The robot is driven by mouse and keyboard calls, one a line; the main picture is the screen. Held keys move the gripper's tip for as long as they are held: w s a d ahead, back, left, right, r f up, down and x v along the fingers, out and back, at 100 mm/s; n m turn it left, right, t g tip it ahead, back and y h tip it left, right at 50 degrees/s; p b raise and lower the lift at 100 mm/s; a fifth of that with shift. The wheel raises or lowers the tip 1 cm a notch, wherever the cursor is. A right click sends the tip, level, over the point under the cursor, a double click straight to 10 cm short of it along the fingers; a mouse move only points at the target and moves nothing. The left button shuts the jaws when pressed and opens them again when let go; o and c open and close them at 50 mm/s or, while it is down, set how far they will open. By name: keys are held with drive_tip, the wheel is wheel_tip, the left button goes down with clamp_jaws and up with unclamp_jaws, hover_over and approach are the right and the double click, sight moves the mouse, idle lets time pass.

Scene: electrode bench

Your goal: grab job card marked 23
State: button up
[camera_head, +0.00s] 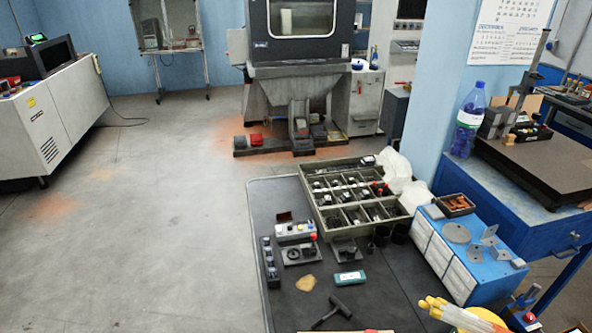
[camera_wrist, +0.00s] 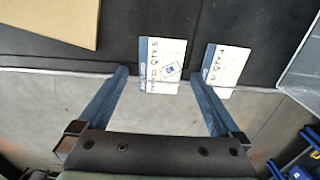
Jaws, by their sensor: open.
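Two white job cards with blue left edges show in the wrist view, lying at the edge of a dark bench top. The left card (camera_wrist: 161,65) has handwriting and a small boxed mark. The right card (camera_wrist: 226,68) also has handwriting. I cannot read 23 for sure on either card. My gripper (camera_wrist: 160,74) is open and empty, its two blue fingers pointing toward the bench edge. In the picture, the left card lies between the fingertips, and the right card is just beyond the right finger. Height above the cards is unclear. I cannot make out either card in the head view.
The wrist view shows a tan board (camera_wrist: 50,18) at upper left and a clear-edged tray (camera_wrist: 302,72) at right. In the head view, the dark bench (camera_head: 268,205) holds a compartment tray (camera_head: 322,228), a black handle (camera_head: 333,311) and a blue box (camera_head: 445,250). Open floor lies left.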

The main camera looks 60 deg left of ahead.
drive_tip(key=c, duration=1.4)
drive_tip(key=shift+o, duration=0.2)
